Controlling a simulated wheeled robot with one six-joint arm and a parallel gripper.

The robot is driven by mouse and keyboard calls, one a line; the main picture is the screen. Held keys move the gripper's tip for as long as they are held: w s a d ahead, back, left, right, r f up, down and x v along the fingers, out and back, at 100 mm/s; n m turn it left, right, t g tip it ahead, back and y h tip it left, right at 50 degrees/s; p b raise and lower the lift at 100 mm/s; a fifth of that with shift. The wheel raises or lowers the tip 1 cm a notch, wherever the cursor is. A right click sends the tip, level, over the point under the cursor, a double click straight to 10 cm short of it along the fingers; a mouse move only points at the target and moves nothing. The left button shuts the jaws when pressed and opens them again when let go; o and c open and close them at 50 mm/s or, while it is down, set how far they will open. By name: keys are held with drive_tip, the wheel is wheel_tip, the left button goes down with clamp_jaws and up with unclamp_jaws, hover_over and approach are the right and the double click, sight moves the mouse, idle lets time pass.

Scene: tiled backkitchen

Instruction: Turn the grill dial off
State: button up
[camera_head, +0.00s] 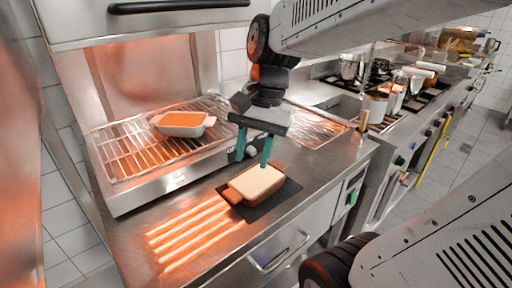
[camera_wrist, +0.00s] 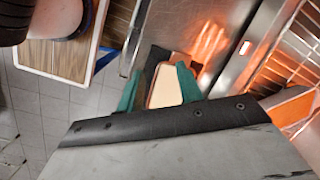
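The grill (camera_head: 165,178) stands on the steel counter at left, its wire rack lit orange. A small pale round knob (camera_head: 251,152), which looks like the grill dial, is at the right end of its front; its setting is too small to read. My gripper (camera_head: 253,160) points down in front of that end, with green fingers apart and nothing held. The knob shows between the fingers in the head view; I see no contact. In the wrist view the fingers (camera_wrist: 158,88) are spread, and I cannot make out the dial there.
A brown dish with pale contents (camera_head: 256,182) sits on a dark mat (camera_head: 284,197) just below my fingers. A white dish with orange contents (camera_head: 184,124) rests on the grill rack. The hood (camera_head: 145,25) overhangs the grill. Stove and pots stand at right.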

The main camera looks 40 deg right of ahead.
drive_tip(key=w+d+f+m+y, duration=0.1)
drive_tip(key=w+d+m+y, duration=0.1)
drive_tip(key=w+d+m, duration=0.35)
drive_tip(key=m+t+y, duration=0.3)
drive_tip(key=m+y, duration=0.1)
drive_tip(key=m, duration=1.5)
approach(252, 151)
drive_tip(key=f, duration=0.1)
drive_tip(key=shift+w+d+f, duration=0.1)
drive_tip(key=shift+w+f, duration=0.15)
drive_tip(key=x, duration=0.7)
drive_tip(key=shift+w+f, duration=0.1)
drive_tip(key=shift+f, duration=0.05)
drive_tip(key=c, duration=0.7)
